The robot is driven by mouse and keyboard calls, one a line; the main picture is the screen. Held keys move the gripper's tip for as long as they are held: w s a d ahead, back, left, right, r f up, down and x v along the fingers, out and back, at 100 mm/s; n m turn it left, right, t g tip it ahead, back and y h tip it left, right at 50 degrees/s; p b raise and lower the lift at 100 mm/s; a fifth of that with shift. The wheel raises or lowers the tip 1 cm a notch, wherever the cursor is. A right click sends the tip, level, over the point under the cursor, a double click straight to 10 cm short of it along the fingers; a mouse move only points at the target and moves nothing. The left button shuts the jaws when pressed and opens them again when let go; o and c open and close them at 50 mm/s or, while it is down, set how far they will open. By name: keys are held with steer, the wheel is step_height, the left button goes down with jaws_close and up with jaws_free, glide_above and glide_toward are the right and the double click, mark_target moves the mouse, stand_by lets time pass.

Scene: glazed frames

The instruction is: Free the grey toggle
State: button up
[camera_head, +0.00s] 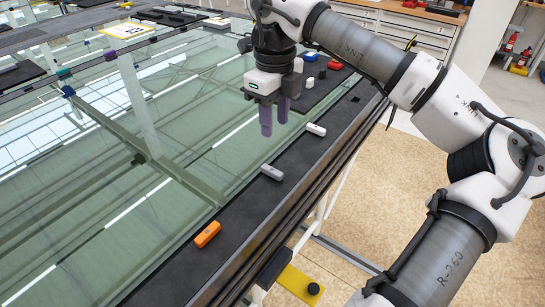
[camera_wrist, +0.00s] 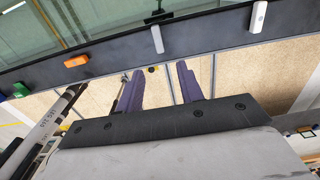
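The grey toggle (camera_head: 271,172) is a small block on the dark frame rail (camera_head: 248,215), lying crosswise with one end toward the glass (camera_head: 150,215). In the wrist view the grey toggle (camera_wrist: 157,38) is ahead of the fingers, close to the glass edge. My gripper (camera_head: 275,130) hangs above the glass side of the rail, beyond the grey toggle in the head view. Its two purple fingers, also in the wrist view (camera_wrist: 160,72), are apart with nothing between them. Whether the toggle's end overlaps the glass is too small to tell.
A white toggle (camera_head: 316,129) lies crosswise farther along the rail; an orange toggle (camera_head: 207,234) lies lengthwise nearer. A green block (camera_wrist: 21,90) shows at the left in the wrist view. Red and blue blocks (camera_head: 335,65) sit on a dark mat behind my gripper.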

mark_target(274, 170)
step_height(274, 170, down, 13)
steer(key=p, duration=0.2)
steer(key=shift+s+r+p, duration=0.1)
steer(key=shift+r+p, duration=0.05)
steer(key=shift+p, duration=0.25)
jaws_close()
